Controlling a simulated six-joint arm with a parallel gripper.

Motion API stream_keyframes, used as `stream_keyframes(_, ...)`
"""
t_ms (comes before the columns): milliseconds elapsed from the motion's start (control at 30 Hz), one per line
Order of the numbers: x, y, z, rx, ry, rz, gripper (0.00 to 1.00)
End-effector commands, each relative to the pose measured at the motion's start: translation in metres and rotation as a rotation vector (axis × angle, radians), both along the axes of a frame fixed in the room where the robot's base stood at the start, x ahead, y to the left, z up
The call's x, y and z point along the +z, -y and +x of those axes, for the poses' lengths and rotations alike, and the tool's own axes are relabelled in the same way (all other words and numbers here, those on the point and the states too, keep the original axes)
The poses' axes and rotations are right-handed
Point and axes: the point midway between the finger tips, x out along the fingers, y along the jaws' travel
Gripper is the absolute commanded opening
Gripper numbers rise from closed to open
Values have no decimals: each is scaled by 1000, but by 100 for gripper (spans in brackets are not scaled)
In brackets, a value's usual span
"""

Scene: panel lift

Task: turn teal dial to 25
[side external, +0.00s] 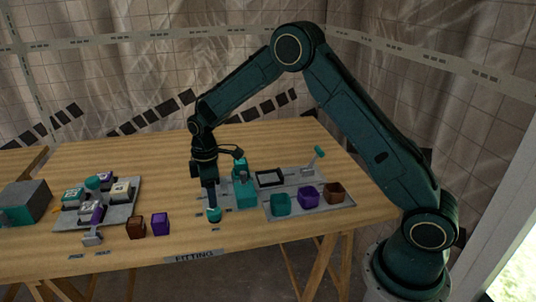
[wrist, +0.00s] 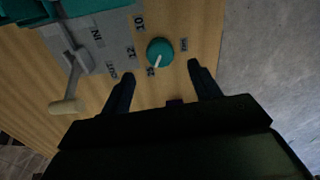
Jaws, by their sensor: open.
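The teal dial (wrist: 160,52) is a round knob with a white pointer, seen from above in the wrist view. The pointer aims down and slightly left, towards a small dark label (wrist: 151,72) that I cannot read clearly. Other labels, one looking like 10 (wrist: 139,22), stand around it. My gripper (wrist: 160,70) is open and empty, with one finger on each side below the dial in the picture. In the side view the dial (side external: 214,215) sits near the table's front edge, directly under my gripper (side external: 212,204). I cannot tell whether the fingers touch it.
A lever with a tan knob (wrist: 68,106) stands left of the dial by IN and OUT labels. Teal (side external: 281,205), purple (side external: 308,197) and brown (side external: 334,192) containers stand right. Brown (side external: 136,228) and purple (side external: 160,224) blocks and a loaded grey board (side external: 118,214) are left.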

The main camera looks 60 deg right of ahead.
Motion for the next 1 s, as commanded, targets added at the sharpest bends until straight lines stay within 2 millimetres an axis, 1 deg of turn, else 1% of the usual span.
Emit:
stream_keyframes(33, 10, 0, 1, 0, 4, 0, 62)
stream_keyframes(200, 38, 0, 0, 0, 3, 0, 62)
stream_keyframes(400, 60, 0, 0, 1, 1, 0, 62)
stream_keyframes(600, 68, 0, 0, 1, 0, 0, 62)
stream_keyframes(1000, 70, 0, -1, -3, 3, 0, 62)
